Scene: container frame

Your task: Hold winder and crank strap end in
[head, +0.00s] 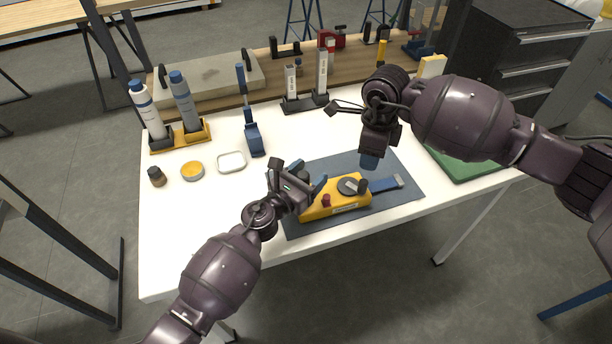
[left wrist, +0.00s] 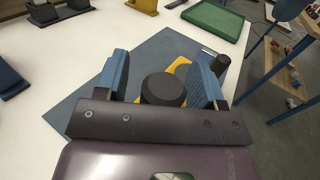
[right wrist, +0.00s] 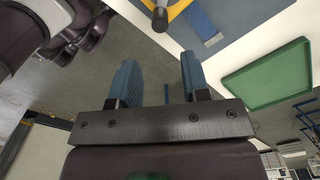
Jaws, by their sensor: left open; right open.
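The yellow winder (head: 335,204) lies on a dark blue-grey mat (head: 405,190). A grey disc with a crank arm (head: 350,187) sits on its top, with a black crank knob (head: 363,185) at the arm's end. A blue strap end (head: 388,186) sticks out to the right. My left gripper (head: 298,183) is open at the winder's left end. In the left wrist view a black round post (left wrist: 163,90) stands between its fingers, with gaps visible beside it. My right gripper (head: 370,162) is open above the mat, behind the winder. The right wrist view shows the strap (right wrist: 200,22) beyond its empty fingers.
A green tray (head: 470,165) lies to the right of the mat. A blue-handled tool (head: 250,120), a white dish (head: 231,162), an orange-filled tin (head: 192,171) and bottles in a holder (head: 180,136) stand to the left. Black stands (head: 305,102) are at the back.

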